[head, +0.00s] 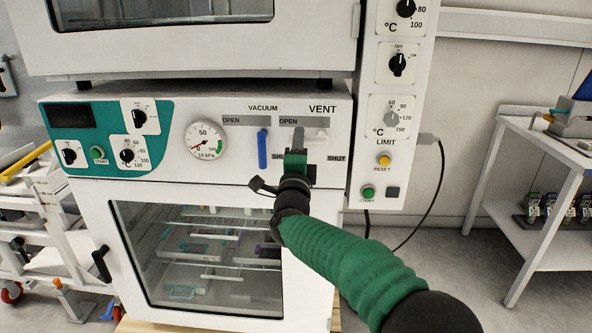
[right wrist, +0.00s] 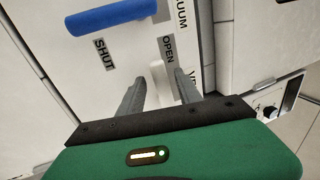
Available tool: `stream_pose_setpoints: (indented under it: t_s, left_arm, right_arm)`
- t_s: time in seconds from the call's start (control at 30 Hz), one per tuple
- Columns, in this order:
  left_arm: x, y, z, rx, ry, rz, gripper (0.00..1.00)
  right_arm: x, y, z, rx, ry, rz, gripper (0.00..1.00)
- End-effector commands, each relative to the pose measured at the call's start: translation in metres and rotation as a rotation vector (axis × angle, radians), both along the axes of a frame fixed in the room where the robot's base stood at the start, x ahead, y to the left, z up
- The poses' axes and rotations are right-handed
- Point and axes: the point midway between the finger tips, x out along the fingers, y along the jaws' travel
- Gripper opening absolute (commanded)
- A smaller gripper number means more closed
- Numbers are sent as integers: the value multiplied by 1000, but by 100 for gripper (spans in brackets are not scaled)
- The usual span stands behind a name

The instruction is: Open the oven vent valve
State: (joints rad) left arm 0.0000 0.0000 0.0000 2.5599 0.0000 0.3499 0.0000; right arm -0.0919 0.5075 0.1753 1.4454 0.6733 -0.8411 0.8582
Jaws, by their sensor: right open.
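The white oven vent valve lever (head: 317,136) sits under the VENT label on the oven's front panel. It lies roughly sideways, crosswise to the upright blue vacuum lever (head: 262,149). In the right wrist view, the white lever (right wrist: 158,76) shows between the two spread grey fingers of my right gripper (right wrist: 160,84). Whether either finger touches it cannot be told. My left gripper is in neither view.
The vacuum lever (right wrist: 112,16) is close beside my right gripper. A pressure gauge (head: 206,140) is further left. The limit control box (head: 383,140) stands right of the panel. The glazed oven door (head: 203,258) is below. A white bench (head: 560,150) stands at right.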

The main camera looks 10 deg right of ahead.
Motion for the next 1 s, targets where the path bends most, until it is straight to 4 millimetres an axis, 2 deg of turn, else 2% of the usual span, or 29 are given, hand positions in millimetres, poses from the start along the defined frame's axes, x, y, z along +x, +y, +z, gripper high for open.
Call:
stream_pose_setpoints:
  t_s: [0.3, 0.5, 0.67, 0.93, 1.0]
  left_arm:
    - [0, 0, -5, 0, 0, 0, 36]
    - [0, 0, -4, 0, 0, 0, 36]
    - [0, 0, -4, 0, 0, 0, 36]
    - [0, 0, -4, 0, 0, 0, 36]
    - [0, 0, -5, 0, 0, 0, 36]
  right_arm:
    - [-85, 26, -25, -3, 2, 4, 41]
    - [-124, 38, -36, 0, 2, 3, 41]
    - [-135, 40, -40, 1, 2, 0, 41]
    - [-135, 40, -41, -3, 6, 2, 41]
    - [-133, 41, -50, -46, 47, 19, 41]
